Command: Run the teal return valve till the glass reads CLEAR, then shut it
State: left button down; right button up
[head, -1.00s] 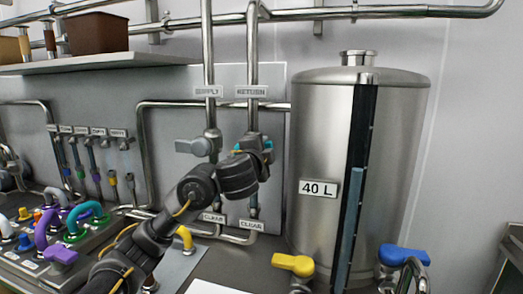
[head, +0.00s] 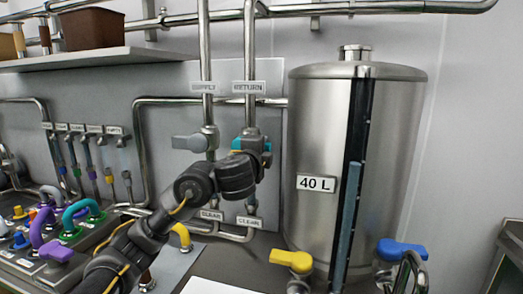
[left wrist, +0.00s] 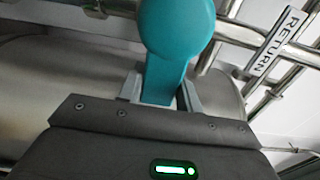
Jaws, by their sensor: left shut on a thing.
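The teal return valve (head: 247,140) sits on the vertical pipe under the RETURN label (head: 249,88). My left gripper (head: 256,152) is at this valve and covers part of it. In the left wrist view, the teal handle (left wrist: 178,45) stands between the two grey fingers of my left gripper (left wrist: 160,92), which is shut on it. My right gripper is not in view.
The grey-handled supply valve (head: 190,143) is close on the left. A steel 40 L tank (head: 320,120) stands on the right, with a yellow valve (head: 292,260) and a blue valve (head: 402,250) low in front. A panel of coloured hoses (head: 60,240) fills the lower left.

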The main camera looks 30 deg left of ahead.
pick_arm(q)
jog(key=c, duration=1.2)
grip_release()
jog(key=shift+c, duration=0.2)
jog(key=shift+o, duration=1.4)
jog(key=shift+s+d+p, duration=0.1)
jog(key=shift+s+p, duration=0.2)
jog(key=shift+p, duration=0.05)
jog(key=s+d+p, duration=0.1)
jog(key=s+p, duration=0.4)
jog(key=s, duration=0.5)
jog(key=shift+d, duration=0.3)
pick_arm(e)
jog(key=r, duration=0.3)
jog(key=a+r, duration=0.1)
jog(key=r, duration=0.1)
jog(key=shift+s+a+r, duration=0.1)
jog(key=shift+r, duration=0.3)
pick_arm(q)
jog(key=shift+f, duration=0.1)
